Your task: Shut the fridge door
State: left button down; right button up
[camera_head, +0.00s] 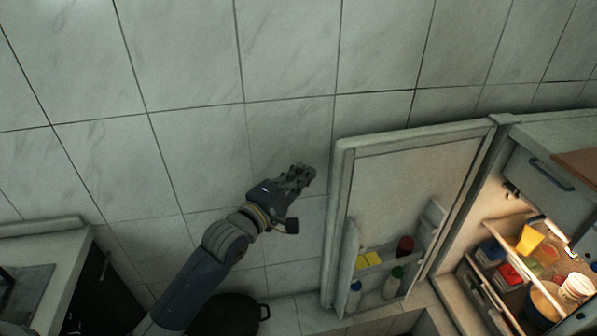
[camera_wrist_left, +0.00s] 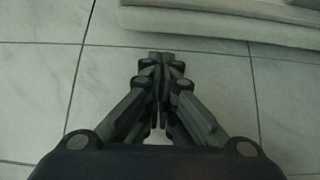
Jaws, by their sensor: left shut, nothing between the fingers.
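The fridge door (camera_head: 388,206) stands wide open, swung out to the left of the fridge body (camera_head: 492,215), with its inner side and shelves facing me. My left gripper (camera_head: 306,173) is shut and empty, just left of the door's free edge, with a small gap seen between them. In the left wrist view the shut fingers (camera_wrist_left: 161,60) point over tiles, and a pale edge, probably the door (camera_wrist_left: 225,22), crosses the top. They do not appear to touch it. My right gripper is in neither view.
The door shelves hold bottles (camera_head: 392,284) and a yellow item (camera_head: 369,260). The lit fridge holds several containers (camera_head: 512,274). A dark pan (camera_head: 228,314) is below my left arm. A counter (camera_head: 40,265) stands at the left.

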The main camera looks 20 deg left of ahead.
pick_arm(q)
jog(key=p+x, duration=0.1)
jog(key=x, duration=0.6)
jog(key=shift+w+d+f, duration=0.1)
jog(key=shift+w, duration=0.2)
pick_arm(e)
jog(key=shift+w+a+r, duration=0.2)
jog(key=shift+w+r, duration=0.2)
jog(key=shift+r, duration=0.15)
